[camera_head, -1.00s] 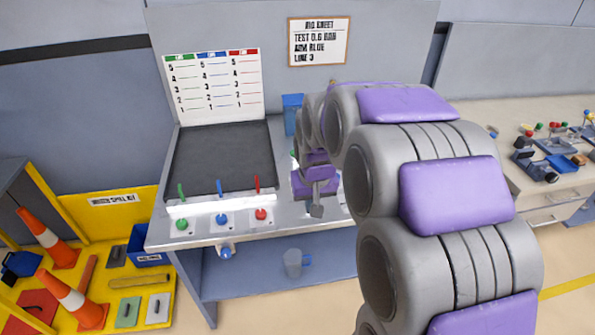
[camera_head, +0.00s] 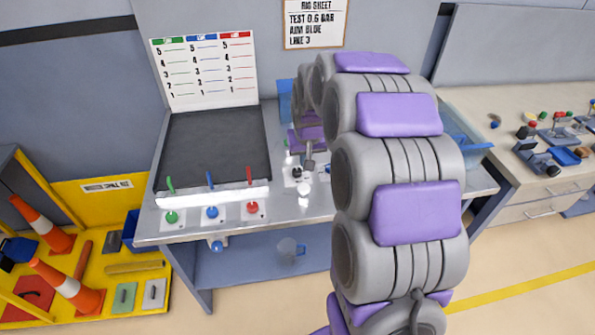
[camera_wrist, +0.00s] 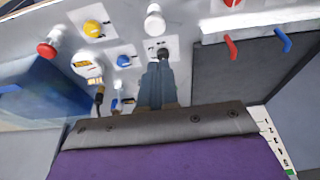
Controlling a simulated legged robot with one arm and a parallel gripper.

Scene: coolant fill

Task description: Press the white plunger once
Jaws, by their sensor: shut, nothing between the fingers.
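The white plunger (camera_head: 304,189) stands upright on the bench top, right of the red button. In the wrist view it is a white round-topped post (camera_wrist: 154,20) near the top edge. My gripper (camera_head: 308,168) is shut and empty, just behind the plunger on the wall side. The fingertips are apart from the plunger.
Green (camera_head: 171,217), blue (camera_head: 212,212) and red (camera_head: 252,207) buttons with levers line the front edge. The wrist view shows a yellow knob (camera_wrist: 92,28), a red knob (camera_wrist: 47,48) and a blue knob (camera_wrist: 123,61). A blue bin (camera_wrist: 40,92) stands close by.

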